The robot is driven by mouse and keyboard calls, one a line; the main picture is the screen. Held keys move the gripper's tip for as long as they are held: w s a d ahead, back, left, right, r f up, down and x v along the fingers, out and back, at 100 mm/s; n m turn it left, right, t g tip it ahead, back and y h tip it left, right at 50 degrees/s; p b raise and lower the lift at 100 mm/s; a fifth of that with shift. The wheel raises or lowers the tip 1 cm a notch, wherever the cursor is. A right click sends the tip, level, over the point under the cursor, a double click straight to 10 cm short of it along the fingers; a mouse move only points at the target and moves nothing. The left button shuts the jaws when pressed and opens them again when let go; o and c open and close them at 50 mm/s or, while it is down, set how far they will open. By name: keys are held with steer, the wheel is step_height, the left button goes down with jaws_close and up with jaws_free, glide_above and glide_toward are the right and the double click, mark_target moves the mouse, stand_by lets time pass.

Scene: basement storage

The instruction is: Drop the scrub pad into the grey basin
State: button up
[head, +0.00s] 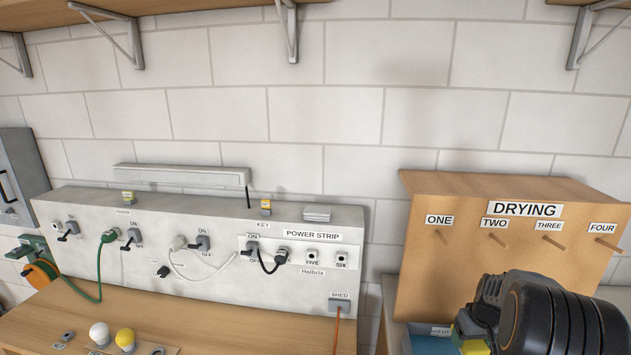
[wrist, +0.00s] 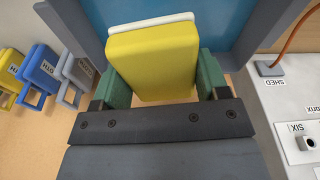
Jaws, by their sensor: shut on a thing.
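My gripper (wrist: 160,80) is shut on the scrub pad (wrist: 152,52), a yellow block with a white layer along its far edge. Its green fingers press on the pad's two sides. In the head view my gripper (head: 470,335) is at the lower right, in front of the drying board, and a bit of yellow shows at its tip. A grey-rimmed container with a blue inside, which looks like the grey basin (wrist: 244,40), lies beyond the pad in the wrist view. In the head view its corner (head: 428,343) shows at the bottom edge. My arm and the frame edge hide the rest.
The wooden drying board (head: 420,265) with labelled pegs stands behind my gripper. A power strip panel (head: 215,285) with plugs and cords is to the left. An orange cord (head: 336,335) hangs below its SHED label. Small yellow, blue (wrist: 40,68) and grey labelled items sit left in the wrist view.

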mark_target(475, 344)
steer(key=shift+f+b, duration=1.25)
steer(key=shift+f, duration=1.05)
steer(key=o, duration=0.9)
steer(key=shift+r, duration=0.15)
steer(key=r, duration=0.4)
steer(key=s+r+b, duration=0.1)
steer(key=r, duration=0.4)
steer(key=s+r, duration=0.1)
steer(key=r, duration=0.3)
steer(key=shift+r, duration=0.25)
